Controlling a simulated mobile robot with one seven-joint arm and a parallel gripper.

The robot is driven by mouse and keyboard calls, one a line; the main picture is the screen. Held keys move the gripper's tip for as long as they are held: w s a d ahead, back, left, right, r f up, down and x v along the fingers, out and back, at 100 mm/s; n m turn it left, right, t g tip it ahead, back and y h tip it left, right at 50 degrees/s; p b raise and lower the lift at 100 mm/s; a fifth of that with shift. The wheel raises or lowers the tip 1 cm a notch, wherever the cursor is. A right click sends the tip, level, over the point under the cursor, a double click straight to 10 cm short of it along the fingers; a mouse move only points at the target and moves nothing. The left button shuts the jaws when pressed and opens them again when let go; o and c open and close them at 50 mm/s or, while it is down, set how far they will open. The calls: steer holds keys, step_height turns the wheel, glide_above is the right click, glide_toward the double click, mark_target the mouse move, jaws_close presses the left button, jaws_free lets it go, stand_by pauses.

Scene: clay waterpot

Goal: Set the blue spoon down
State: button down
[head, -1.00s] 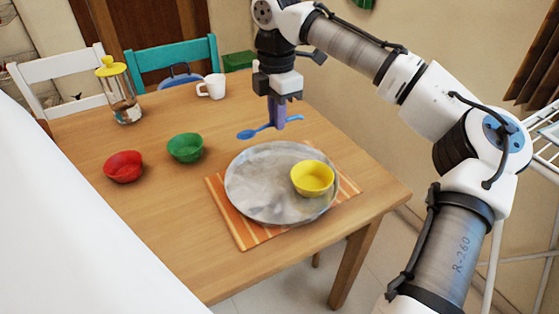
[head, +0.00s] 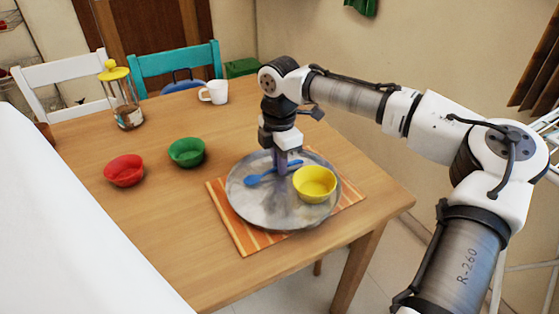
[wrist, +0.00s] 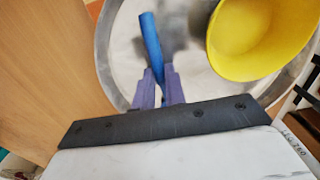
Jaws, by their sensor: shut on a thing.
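The blue spoon (head: 262,177) is held level, low over the round grey metal tray (head: 257,211); I cannot tell whether it touches the tray. My gripper (head: 281,170) points down and is shut on the spoon's handle. In the wrist view the purple fingers (wrist: 158,98) close around the blue spoon (wrist: 151,40), which extends away from them over the tray. The yellow bowl (head: 315,184) stands on the tray, just right of my gripper. It also shows in the wrist view (wrist: 258,40).
The tray rests on an orange striped mat (head: 219,213) near the table's right edge. A green bowl (head: 187,152) and a red bowl (head: 124,170) stand to the left. A white mug (head: 214,92) and a yellow-lidded glass jar (head: 123,97) stand farther back. The front left tabletop is clear.

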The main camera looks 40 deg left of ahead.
steer(key=c, duration=1.5)
jaws_free()
steer(key=shift+f, duration=0.15)
steer(key=shift+o, duration=0.2)
step_height(320, 180, up, 12)
steer(key=p, duration=0.1)
steer(key=shift+r, duration=0.2)
